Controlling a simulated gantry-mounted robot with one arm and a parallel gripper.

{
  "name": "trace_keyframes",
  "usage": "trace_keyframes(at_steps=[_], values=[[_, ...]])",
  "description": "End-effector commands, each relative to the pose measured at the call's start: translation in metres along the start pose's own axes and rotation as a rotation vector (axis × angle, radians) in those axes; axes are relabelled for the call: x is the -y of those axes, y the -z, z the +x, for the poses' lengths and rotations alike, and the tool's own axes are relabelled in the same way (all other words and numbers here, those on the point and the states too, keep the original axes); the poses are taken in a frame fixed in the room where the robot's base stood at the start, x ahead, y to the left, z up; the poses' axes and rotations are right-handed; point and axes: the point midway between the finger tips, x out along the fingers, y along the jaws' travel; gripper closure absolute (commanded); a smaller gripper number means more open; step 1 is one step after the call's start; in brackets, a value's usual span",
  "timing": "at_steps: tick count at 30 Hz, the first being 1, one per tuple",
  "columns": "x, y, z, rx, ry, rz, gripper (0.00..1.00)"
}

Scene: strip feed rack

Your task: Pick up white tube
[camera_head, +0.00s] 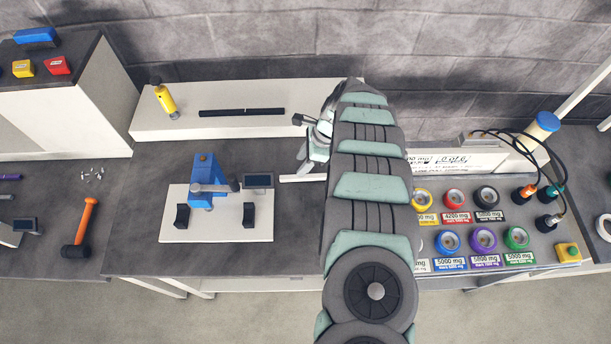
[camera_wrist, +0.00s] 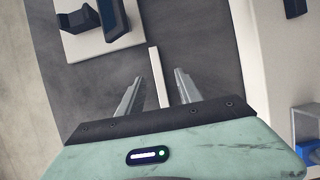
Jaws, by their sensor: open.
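The white tube (camera_wrist: 157,76) is a thin pale stick lying on the dark bench top. In the wrist view it runs lengthwise between the two grey fingers of my gripper (camera_wrist: 160,74), with a gap on either side. Its near end is close to the gripper's body. In the head view the white tube (camera_head: 302,178) shows as a short pale strip, its right part hidden by my arm. My gripper (camera_head: 305,162) is open and empty, over the bench close to the tube.
A white plate (camera_head: 175,233) with a blue device (camera_head: 201,178) and black blocks stands left of the tube. A raised white shelf (camera_head: 240,127) with a black rod (camera_head: 241,112) and yellow bottle (camera_head: 165,99) lies behind. Coloured tape rolls (camera_head: 454,198) are on the right.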

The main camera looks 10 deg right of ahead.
Motion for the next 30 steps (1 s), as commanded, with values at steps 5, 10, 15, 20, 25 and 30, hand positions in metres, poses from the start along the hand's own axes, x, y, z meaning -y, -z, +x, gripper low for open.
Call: trace_keyframes(at_steps=[5,10,15,20,25,30], values=[[-0.001,-0.001,0.018,0.001,0.001,-0.001,0.58],[0.000,-0.001,0.022,-0.001,0.004,-0.002,0.58],[-0.004,-0.002,0.034,0.000,0.000,-0.001,0.58],[-0.007,-0.003,0.050,0.000,0.004,-0.002,0.58],[-0.007,-0.002,0.068,0.001,0.003,-0.003,0.58],[-0.007,-0.002,0.073,0.000,0.003,0.000,0.58]])
